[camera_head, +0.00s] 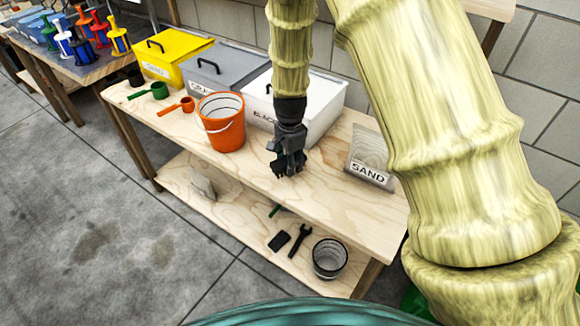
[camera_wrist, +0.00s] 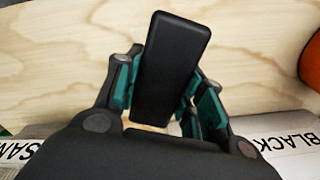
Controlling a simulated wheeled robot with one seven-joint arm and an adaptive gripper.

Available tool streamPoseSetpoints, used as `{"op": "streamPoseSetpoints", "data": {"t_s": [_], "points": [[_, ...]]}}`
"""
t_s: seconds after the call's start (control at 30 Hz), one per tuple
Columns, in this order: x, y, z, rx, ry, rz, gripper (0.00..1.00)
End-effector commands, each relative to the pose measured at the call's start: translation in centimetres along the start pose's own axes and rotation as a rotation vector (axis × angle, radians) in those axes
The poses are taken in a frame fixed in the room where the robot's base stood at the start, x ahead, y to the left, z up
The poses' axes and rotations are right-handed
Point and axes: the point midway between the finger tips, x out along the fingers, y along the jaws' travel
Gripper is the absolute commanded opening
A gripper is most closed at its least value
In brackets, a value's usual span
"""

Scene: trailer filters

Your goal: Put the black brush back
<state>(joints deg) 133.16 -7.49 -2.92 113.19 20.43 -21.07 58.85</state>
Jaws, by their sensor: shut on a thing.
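My gripper (camera_head: 288,165) hangs over the upper shelf of the wooden bench (camera_head: 330,190), between the orange bucket and the sand bag. In the wrist view my gripper (camera_wrist: 165,88) is shut on the black brush (camera_wrist: 170,60), a plain dark rectangular block between the two teal-padded fingers. No bristles show from this side. In the head view the brush cannot be told apart from the dark fingers. The bare wood of the shelf lies behind the brush in the wrist view.
An orange bucket (camera_head: 221,121) stands left of my gripper and a grey sand bag (camera_head: 371,160) right of it. A white box (camera_head: 325,105) stands behind. The lower shelf holds a flat black piece (camera_head: 279,241), a dark wrench-like tool (camera_head: 300,240) and a metal bucket (camera_head: 329,259).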

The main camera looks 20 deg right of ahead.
Motion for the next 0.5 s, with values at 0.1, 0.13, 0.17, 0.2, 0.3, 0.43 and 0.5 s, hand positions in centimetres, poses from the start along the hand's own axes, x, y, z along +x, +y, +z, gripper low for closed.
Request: {"op": "streamPoseSetpoints", "data": {"t_s": [0.1,0.13,0.17,0.2,0.3,0.43,0.5], "points": [[1.3,0.1,0.0,0.0,-0.002,0.003,0.13],[1.6,0.1,0.0,0.0,-0.002,0.003,0.13],[2.0,0.1,0.1,0.0,-0.002,0.003,0.13],[2.3,0.1,0.1,0.0,-0.001,0.002,0.13],[2.6,0.0,0.0,0.0,-0.001,0.001,0.13],[2.7,0.0,0.0,0.0,-0.001,0.0,0.13],[2.7,0.1,0.0,0.0,-0.001,0.001,0.13]]}}
